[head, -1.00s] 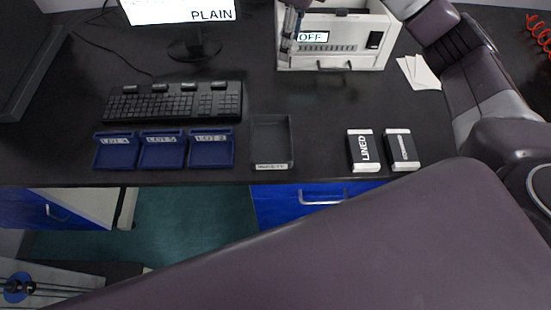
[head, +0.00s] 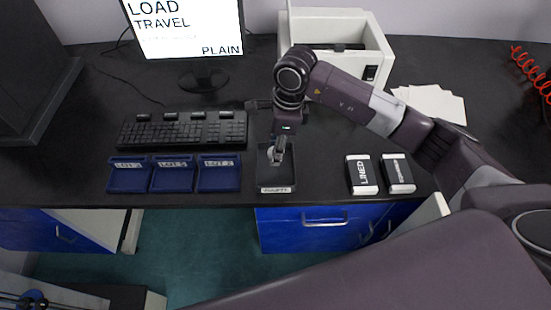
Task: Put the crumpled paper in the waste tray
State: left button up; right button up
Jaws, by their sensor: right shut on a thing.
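The waste tray (head: 290,178) is a dark, open, rectangular tray with a pale label on its front, near the front edge of the bench. My right gripper (head: 276,155) points down over the tray, its fingertips in front of the tray's inside. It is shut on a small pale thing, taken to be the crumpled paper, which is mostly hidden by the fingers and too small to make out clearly. I cannot tell whether it touches the tray floor. My left gripper is not in view.
Blue lot trays (head: 219,175) and a keyboard (head: 184,130) lie left of the waste tray. The white instrument (head: 338,35) stands behind my right arm; white sheets (head: 434,103) lie at right.

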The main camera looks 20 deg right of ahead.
aim_at(275, 169)
jog(key=shift+f, duration=0.9)
notch_tip(275, 169, down, 4)
jog(key=shift+r+p, duration=0.1)
jog(key=shift+p, duration=0.45)
jog(key=shift+f, duration=0.3)
jog(key=shift+f+b, duration=0.2)
jog(key=shift+b, duration=0.1)
jog(key=o, duration=0.8)
jog(key=shift+r, duration=0.1)
jog(key=shift+r, duration=0.1)
